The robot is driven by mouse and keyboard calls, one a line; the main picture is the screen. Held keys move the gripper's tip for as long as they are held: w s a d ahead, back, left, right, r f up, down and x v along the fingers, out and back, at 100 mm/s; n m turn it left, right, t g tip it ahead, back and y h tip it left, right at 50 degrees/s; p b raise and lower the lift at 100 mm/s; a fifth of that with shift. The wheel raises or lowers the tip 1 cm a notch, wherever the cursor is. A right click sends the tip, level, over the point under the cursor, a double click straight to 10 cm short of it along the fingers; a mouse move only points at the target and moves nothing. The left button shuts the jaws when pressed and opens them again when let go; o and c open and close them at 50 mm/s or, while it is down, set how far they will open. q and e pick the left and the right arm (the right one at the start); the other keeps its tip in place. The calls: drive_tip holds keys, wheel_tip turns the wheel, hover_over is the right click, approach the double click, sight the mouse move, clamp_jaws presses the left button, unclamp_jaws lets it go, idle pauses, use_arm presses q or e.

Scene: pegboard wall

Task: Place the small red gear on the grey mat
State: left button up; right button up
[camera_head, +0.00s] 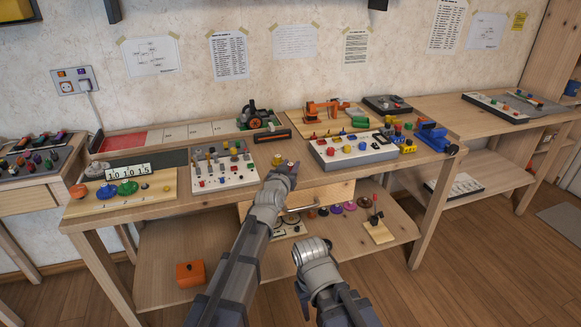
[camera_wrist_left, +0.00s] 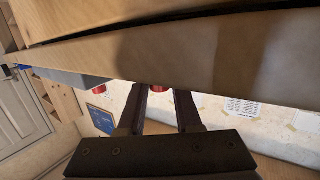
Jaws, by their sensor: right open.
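My left gripper (camera_head: 287,168) is at the front edge of the workbench (camera_head: 290,148). Its two fingers (camera_wrist_left: 166,98) stand apart in the left wrist view. A small red piece (camera_wrist_left: 157,88) shows between the fingertips and does not visibly span the gap; whether it is the gear I cannot tell.
A panel with switches (camera_head: 222,182) is left of my left gripper, and a panel with coloured knobs (camera_head: 335,153) is to the right. A lower shelf (camera_head: 165,255) holds an orange box (camera_head: 190,272) and a joystick (camera_head: 376,228). A drawer handle (camera_head: 300,208) is below the bench top.

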use_arm(q)
drive_tip(key=o, duration=0.3)
drive_tip(key=shift+o, duration=0.2)
drive_tip(key=shift+r, duration=0.1)
drive_tip(key=shift+r, duration=0.15)
drive_tip(key=p+v, duration=0.2)
drive_tip(key=v, duration=1)
drive_tip(key=shift+o, duration=0.5)
drive_tip(key=shift+w+r+p, duration=0.1)
drive_tip(key=shift+p, duration=0.2)
drive_tip(key=w+g+p, duration=0.1)
drive_tip(key=p, duration=0.1)
drive_tip(key=w+g+p, duration=0.1)
drive_tip(key=w, duration=0.1)
drive_tip(key=w+d+p, duration=0.1)
drive_tip(key=p, duration=0.1)
drive_tip(key=shift+w+r+g+y+p, duration=0.2)
drive_tip(key=shift+r+g+y+p, duration=0.15)
drive_tip(key=shift+g+y, duration=0.05)
drive_tip(key=shift+b+x, duration=0.5)
drive_tip(key=shift+x, duration=0.75)
